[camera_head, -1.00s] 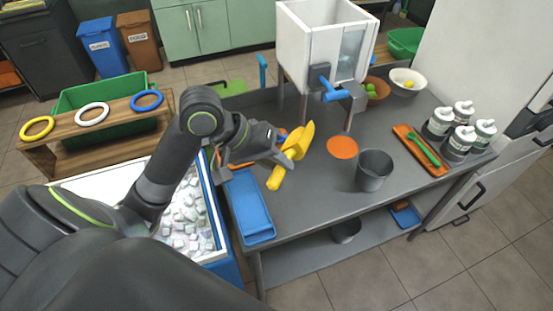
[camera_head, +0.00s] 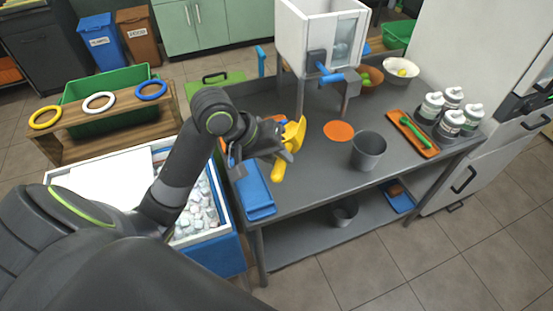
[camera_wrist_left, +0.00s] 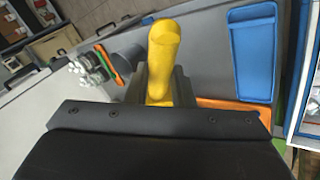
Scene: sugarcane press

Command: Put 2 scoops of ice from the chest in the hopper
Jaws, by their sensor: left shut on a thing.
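My left gripper (camera_head: 279,146) is shut on a yellow scoop (camera_head: 293,138), held over the left part of the grey table. In the left wrist view the scoop's yellow part (camera_wrist_left: 163,50) stands between the fingers (camera_wrist_left: 160,85). Whether the scoop holds ice cannot be told. The open-topped white hopper (camera_head: 296,38) with a clear front window stands at the table's back, beyond the scoop and apart from it. The ice chest (camera_head: 213,255), blue with a white rim, stands left of the table; pale ice cubes (camera_head: 202,212) show in it, partly hidden by my arm. My right gripper is out of view.
On the table (camera_head: 310,185) are a blue tray (camera_head: 254,193), a grey cup (camera_head: 368,150), an orange disc (camera_head: 338,131), two bowls and an orange tray (camera_head: 414,135) beside several bottles. A blue lever (camera_head: 331,77) sticks out below the hopper. A wooden ring stand (camera_head: 100,125) is at left.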

